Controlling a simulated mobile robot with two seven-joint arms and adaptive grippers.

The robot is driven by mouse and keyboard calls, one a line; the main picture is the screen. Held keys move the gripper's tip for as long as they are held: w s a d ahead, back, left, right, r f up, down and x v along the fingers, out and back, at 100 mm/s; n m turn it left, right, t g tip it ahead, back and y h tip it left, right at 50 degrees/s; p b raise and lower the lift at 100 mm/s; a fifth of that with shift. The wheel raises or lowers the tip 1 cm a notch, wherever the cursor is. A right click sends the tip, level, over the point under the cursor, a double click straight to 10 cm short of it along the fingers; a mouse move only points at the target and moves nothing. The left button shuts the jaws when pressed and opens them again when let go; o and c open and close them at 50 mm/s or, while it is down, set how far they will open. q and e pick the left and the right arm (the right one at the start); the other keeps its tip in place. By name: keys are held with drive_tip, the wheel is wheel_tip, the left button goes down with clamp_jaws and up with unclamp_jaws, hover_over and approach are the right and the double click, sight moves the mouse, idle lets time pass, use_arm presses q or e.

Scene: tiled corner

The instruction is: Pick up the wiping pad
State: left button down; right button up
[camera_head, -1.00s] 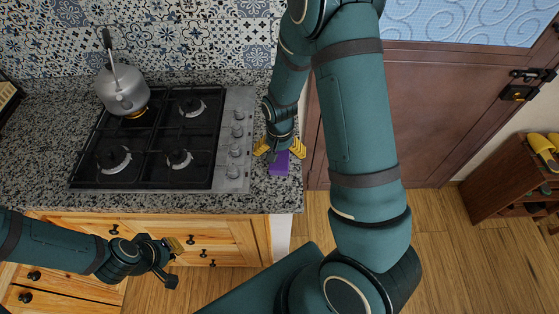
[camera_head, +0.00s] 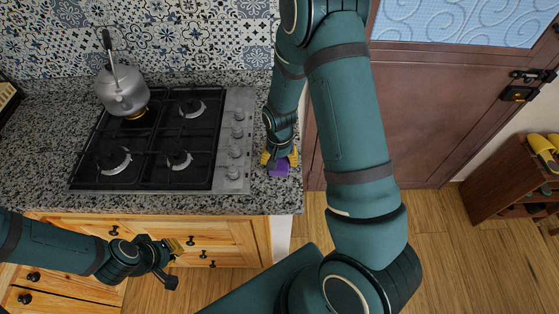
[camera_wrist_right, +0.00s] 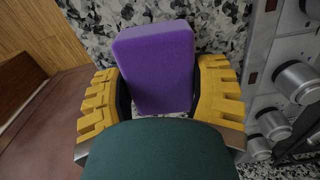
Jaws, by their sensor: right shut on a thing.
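The wiping pad is a purple block (camera_head: 279,169) at the right end of the granite counter, right of the stove. It also shows in the right wrist view (camera_wrist_right: 156,62). My right gripper (camera_head: 279,159) is over it from above, its yellow fingers shut on the pad's two sides. In the right wrist view the fingers (camera_wrist_right: 158,95) stand on either side of the pad; its lower end is hidden by my gripper. My left gripper (camera_head: 172,262) is low, in front of the wooden cabinet, away from the pad; its finger opening is too small to tell.
A black gas stove (camera_head: 160,140) with knobs (camera_head: 234,153) along its right side lies left of the pad. A metal kettle (camera_head: 122,90) stands on its back left burner. The counter's right edge is close to the pad. A brown door (camera_head: 440,110) is beyond it.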

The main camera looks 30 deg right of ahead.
wheel_tip(320, 180, up, 10)
drive_tip(key=shift+p, duration=0.3)
drive_tip(key=shift+o, duration=1)
drive_tip(key=shift+c, duration=1.4)
